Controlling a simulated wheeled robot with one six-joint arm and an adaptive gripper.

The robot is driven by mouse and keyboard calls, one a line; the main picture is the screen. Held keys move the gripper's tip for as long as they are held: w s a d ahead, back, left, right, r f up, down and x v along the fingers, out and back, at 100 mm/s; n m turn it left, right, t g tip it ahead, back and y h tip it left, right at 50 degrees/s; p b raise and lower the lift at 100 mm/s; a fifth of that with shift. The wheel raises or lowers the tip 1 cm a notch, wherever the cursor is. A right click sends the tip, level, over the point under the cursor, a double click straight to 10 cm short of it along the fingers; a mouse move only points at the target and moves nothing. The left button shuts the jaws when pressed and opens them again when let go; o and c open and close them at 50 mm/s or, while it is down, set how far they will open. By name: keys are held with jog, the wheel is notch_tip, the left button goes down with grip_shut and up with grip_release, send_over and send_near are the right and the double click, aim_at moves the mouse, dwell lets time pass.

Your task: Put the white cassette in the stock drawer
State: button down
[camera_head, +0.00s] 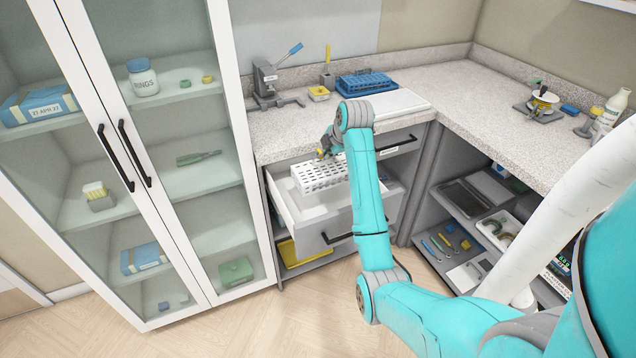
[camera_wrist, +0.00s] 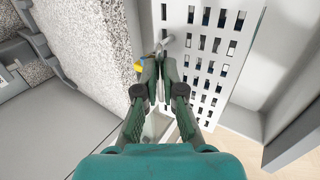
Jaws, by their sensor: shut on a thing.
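The white cassette (camera_head: 322,174) is a perforated box, seen at the open drawer below the counter. In the wrist view the cassette (camera_wrist: 207,62) fills the upper right, with rows of dark slots. My gripper (camera_head: 325,153) is at its back edge, and in the wrist view my gripper (camera_wrist: 161,66) is shut on a thin grey part at the cassette's edge. The white drawer (camera_head: 298,212) is pulled out, with its bare floor showing in front of the cassette. The cassette is over or within the drawer's back part; I cannot tell whether it touches the floor.
The speckled counter (camera_head: 290,128) overhangs behind the drawer; it bears a blue rack (camera_head: 366,83). A glass-door cabinet (camera_head: 150,150) stands close on the left. Open shelves (camera_head: 470,205) hold trays and tools on the right. A yellow item (camera_head: 290,254) shows below the drawer.

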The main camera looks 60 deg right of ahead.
notch_tip(320, 180, down, 10)
jog(key=shift+r, duration=0.1)
dwell(0.4)
jog(key=c, duration=1.3)
grip_release()
jog(key=v, duration=1.2)
jog(key=shift+d, duration=0.1)
